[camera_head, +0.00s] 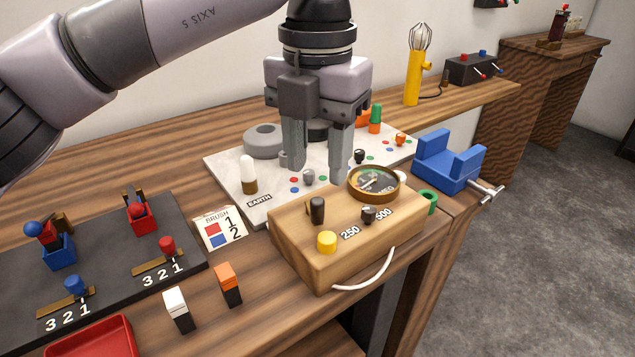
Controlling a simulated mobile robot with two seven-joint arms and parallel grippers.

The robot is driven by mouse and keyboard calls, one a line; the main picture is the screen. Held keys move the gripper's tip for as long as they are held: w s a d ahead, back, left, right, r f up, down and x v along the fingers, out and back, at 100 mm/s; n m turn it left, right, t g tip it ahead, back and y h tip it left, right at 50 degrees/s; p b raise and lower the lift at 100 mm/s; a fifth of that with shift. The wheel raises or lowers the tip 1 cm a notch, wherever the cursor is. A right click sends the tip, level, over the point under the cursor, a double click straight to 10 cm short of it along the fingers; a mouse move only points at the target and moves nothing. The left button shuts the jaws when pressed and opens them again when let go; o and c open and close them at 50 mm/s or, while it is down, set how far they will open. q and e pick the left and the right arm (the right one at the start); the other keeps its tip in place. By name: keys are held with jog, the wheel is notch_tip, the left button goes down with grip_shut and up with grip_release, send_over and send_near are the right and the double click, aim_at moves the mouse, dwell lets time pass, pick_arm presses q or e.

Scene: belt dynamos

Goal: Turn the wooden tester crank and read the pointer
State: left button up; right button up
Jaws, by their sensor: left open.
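The wooden tester (300,246) is a box on the bench in the middle of the view, with labels 250 and 500. I cannot make out a clear crank; the tester's far side is partly hidden. My left gripper (316,170) is open and empty, fingers pointing down, behind the tester above the white board. My right gripper is not in view.
The white board (228,170) carries a bulb, a grey ring and terminals. A blue vise (449,162) stands right of it. A dark panel (105,258) with red and blue parts and a red tray (95,340) are at left.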

aim_at(317, 200)
pick_arm(q)
notch_tip(317, 200, down, 6)
jog(key=shift+s+f, duration=0.1)
jog(key=shift+f, duration=0.05)
dwell(0.3)
grip_shut()
